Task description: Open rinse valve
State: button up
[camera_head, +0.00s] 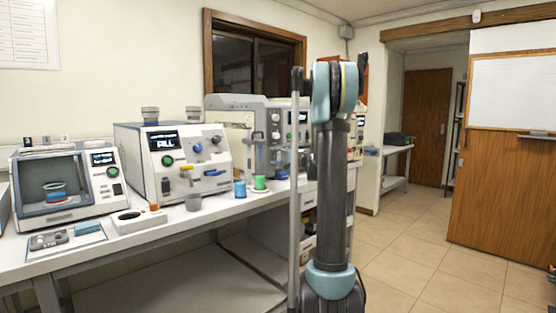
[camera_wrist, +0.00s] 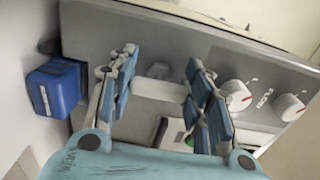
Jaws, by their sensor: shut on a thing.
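In the wrist view my gripper (camera_wrist: 160,80) has its two blue-padded fingers well apart, one on each side of a pale bar-shaped part (camera_wrist: 158,90) on a grey machine panel (camera_wrist: 90,35). The fingers look closed on this part, though the contact itself is hard to see. I cannot read a label that marks it as the rinse valve. In the head view my upright arm hides my gripper and part of the grey machine (camera_head: 232,104) at the back of the bench.
Two white knobs with red marks (camera_wrist: 236,95) (camera_wrist: 288,107) sit right of my fingers, and a blue block (camera_wrist: 57,88) is to the left. The bench (camera_head: 215,222) also holds two white machines (camera_head: 70,180) (camera_head: 170,165), a blue cup (camera_head: 240,189) and a green-topped container (camera_head: 260,183). The floor at right (camera_head: 440,255) is clear.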

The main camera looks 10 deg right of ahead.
jog(key=shift+s+f, duration=0.1)
jog(key=shift+f, duration=0.05)
jog(key=o, duration=1.1)
jog(key=v, duration=1.1)
jog(key=shift+s+d, duration=0.25)
jog(key=shift+s, duration=0.05)
